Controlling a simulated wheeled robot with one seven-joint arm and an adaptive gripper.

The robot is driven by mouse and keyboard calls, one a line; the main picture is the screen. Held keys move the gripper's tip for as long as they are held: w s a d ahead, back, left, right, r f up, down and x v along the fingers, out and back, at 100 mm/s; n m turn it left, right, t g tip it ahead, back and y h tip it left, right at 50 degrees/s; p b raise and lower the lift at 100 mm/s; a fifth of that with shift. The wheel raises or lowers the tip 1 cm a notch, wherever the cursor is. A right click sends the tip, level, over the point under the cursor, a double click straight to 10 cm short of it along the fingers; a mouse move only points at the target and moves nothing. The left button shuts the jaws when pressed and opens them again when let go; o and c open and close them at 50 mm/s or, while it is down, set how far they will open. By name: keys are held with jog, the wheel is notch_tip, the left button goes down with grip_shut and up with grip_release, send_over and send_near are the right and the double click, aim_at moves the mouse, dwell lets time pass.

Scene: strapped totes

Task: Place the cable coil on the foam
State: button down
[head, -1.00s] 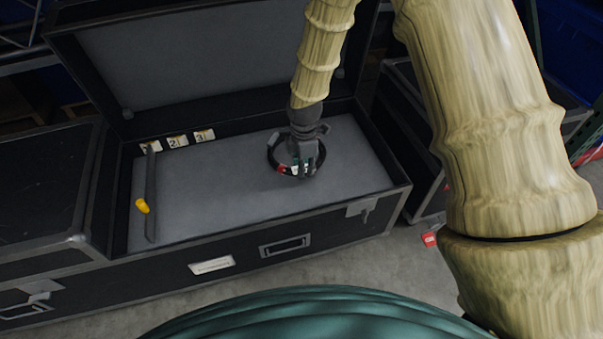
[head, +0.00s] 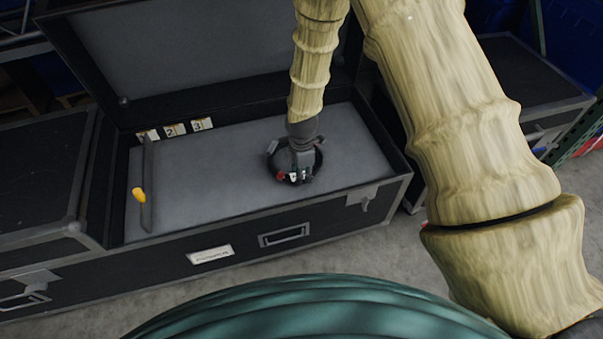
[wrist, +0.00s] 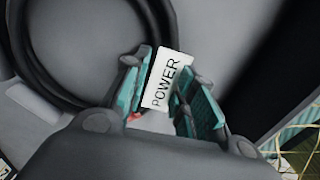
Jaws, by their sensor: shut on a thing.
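The cable coil (head: 319,160) is a black ring with a white tag and a red part, inside the open case over the grey foam (head: 215,185). It also shows in the wrist view (wrist: 25,60), where its white tag reads "POWER" (wrist: 166,82). My gripper (head: 300,174) is over the near side of the coil; in the wrist view its teal-padded fingers (wrist: 168,92) close on the coil at the tag. The fingers and wrist hide part of the coil. I cannot tell whether the coil touches the foam or hangs just above it.
A dark divider (head: 148,185) with a yellow piece (head: 139,195) stands at the foam's left, near number cards (head: 175,130). The case's raised walls (head: 290,213) surround the foam, and its lid (head: 200,50) stands open behind. The foam's middle left is clear.

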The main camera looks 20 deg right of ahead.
jog(key=c, duration=1.2)
grip_release()
jog(key=shift+f, duration=0.1)
notch_tip(320, 180, up, 12)
jog(key=p, duration=0.2)
jog(key=shift+p, duration=0.3)
